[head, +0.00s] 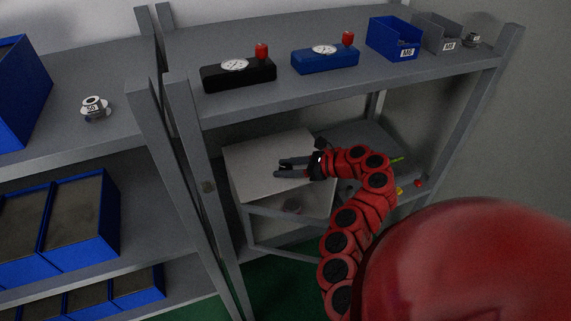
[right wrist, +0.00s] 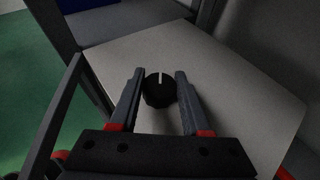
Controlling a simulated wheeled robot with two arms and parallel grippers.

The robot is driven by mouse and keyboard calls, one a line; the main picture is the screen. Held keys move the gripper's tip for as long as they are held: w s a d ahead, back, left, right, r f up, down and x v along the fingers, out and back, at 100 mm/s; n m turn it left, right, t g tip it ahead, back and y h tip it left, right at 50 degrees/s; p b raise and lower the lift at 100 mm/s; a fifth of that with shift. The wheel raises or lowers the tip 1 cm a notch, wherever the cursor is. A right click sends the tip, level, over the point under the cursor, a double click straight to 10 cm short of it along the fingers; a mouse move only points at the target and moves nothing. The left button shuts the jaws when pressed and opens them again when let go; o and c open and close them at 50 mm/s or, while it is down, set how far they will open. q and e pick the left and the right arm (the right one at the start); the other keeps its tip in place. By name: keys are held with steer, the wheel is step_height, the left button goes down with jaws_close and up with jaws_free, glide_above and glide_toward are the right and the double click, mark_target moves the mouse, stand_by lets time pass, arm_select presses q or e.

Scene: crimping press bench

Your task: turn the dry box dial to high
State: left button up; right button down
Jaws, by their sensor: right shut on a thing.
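The dry box (head: 255,150) is a pale box on the lower level of the shelf unit, with a light flat top. Its black round dial (right wrist: 160,95) carries a white pointer line, which points up in the right wrist view. My right gripper (head: 280,168) reaches over the box top, and it also shows in the right wrist view (right wrist: 160,82). Its two fingers are shut on the dial, one on each side. In the head view the dial is hidden at the fingers. I cannot read any scale marks around it. My left gripper is not in view.
The shelf above holds a black gauge block (head: 238,76), a blue gauge block (head: 325,60), a blue bin (head: 393,40) and a grey bin (head: 437,34). A grey shelf post (head: 199,165) stands left of the box. Blue bins (head: 85,220) fill the left rack.

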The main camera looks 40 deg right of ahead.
steer(key=shift+f+n+g+y, duration=0.15)
steer(key=shift+n+g+y, duration=0.55)
steer(key=shift+n, duration=0.2)
steer(key=shift+n+g+y, duration=0.8)
steer(key=shift+n+g, duration=0.2)
steer(key=shift+n+g+y+b, duration=0.4)
steer(key=shift+n+g+b, duration=0.3)
steer(key=shift+n+g, duration=0.1)
steer(key=shift+r, duration=0.2)
steer(key=shift+c, duration=1.8)
jaws_free()
